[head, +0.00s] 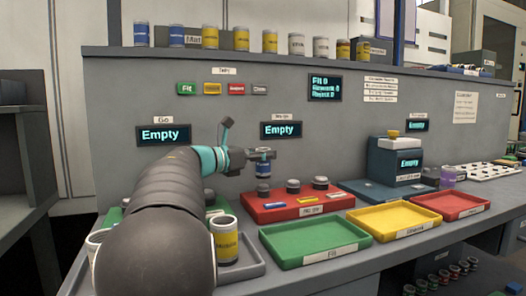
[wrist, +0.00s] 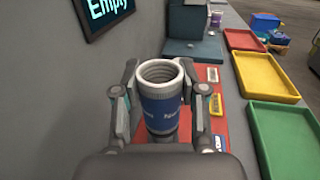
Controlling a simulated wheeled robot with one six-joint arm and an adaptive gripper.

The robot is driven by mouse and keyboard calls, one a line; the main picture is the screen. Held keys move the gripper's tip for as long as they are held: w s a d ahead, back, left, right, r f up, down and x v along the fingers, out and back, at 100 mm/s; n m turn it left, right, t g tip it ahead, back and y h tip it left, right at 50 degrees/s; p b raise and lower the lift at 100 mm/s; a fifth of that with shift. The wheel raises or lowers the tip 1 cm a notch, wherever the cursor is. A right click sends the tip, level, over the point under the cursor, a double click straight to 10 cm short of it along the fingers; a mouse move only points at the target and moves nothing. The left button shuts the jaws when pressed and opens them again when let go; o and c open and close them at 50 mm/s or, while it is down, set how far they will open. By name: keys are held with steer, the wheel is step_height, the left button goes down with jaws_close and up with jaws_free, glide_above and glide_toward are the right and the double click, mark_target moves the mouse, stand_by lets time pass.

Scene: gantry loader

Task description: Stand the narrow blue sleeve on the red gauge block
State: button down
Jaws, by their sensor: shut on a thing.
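The narrow blue sleeve (head: 263,169) is a blue-banded cylinder with pale metal ends. My gripper (head: 260,152) is shut on it and holds it upright. In the wrist view the sleeve (wrist: 160,110) sits between the two fingers (wrist: 158,95), its open ribbed mouth showing. The red gauge block (head: 300,206) lies on the bench below, with three dark plugs on top. In the head view the sleeve appears just above the left plug (head: 263,190), with a small gap; exact alignment is unclear. In the wrist view the sleeve and gripper hide much of the red block (wrist: 213,72).
Green (head: 315,240), yellow (head: 393,220) and red (head: 452,205) trays lie in front and to the right. A yellow-banded sleeve (head: 224,240) stands in a grey tray beside my arm. A grey wall with displays (head: 283,130) rises close behind; a dark blue station (head: 395,163) stands right.

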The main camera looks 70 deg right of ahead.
mark_target(257, 166)
steer(key=shift+f+b, duration=0.6)
steer(key=shift+f, duration=0.8)
steer(key=shift+f, duration=0.2)
steer(key=c, duration=0.6)
jaws_free()
steer(key=shift+o, duration=0.2)
steer(key=v, duration=1.2)
steer(key=shift+w, duration=0.1)
